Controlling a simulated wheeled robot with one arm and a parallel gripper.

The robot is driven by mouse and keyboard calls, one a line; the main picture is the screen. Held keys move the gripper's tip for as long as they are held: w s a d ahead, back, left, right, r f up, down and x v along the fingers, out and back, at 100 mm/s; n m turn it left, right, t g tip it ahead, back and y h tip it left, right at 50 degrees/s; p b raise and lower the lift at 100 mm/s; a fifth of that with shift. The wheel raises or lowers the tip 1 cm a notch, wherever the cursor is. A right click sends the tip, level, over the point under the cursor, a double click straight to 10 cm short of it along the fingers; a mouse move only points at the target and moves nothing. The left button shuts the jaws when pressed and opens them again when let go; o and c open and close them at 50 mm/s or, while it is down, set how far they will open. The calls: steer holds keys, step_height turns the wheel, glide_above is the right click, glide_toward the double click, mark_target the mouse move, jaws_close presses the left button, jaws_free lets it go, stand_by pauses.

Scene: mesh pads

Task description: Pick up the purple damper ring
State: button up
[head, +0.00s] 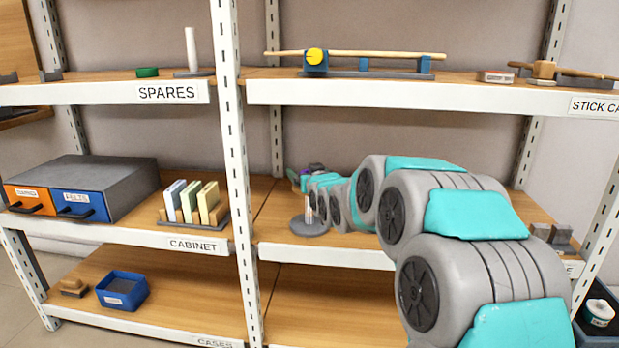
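A small purple patch (316,167), which may be the purple damper ring, shows at the far end of my arm on the middle shelf. It is too small and too covered to make out its shape. My gripper (304,178) is at that same spot, at the back of the shelf, mostly hidden behind my own arm links. I cannot tell whether its fingers are open or touching the purple thing. A green bit (293,176) shows just left of it.
A round grey base (309,226) with a short upright post stands in front of my gripper. The white shelf upright (232,140) is to the left. The SPARES shelf (110,95) above holds a green ring (147,72). Holders with pale slabs (192,202) stand left of the upright.

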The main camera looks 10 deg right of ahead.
steer(key=c, duration=1.2)
steer(key=shift+o, duration=0.2)
